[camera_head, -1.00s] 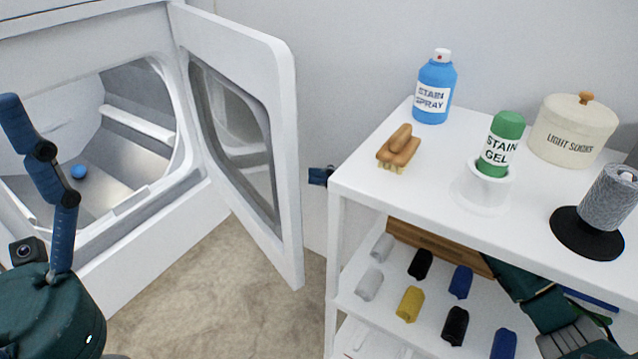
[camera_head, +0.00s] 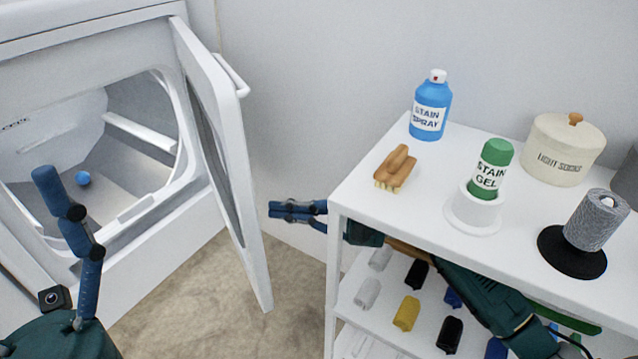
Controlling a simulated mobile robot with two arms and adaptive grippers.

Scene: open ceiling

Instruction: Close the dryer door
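The white dryer (camera_head: 150,235) stands at the left with its drum opening uncovered. Its white door (camera_head: 236,165) is open, hinged at the opening's right side and standing out at an angle. A handle (camera_head: 232,76) shows on the door's outer side. My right gripper (camera_head: 274,210) reaches from behind the shelf to just right of the door's free edge. My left gripper (camera_head: 62,208) is in front of the dryer opening. Only one of its fingers shows clearly.
A white shelf cart (camera_head: 345,200) stands at the right, close to my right arm. On it are a stain spray bottle (camera_head: 431,105), a brush (camera_head: 396,168), stain gel (camera_head: 489,168) and a lidded pot (camera_head: 562,148). A blue ball (camera_head: 83,178) lies inside the drum.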

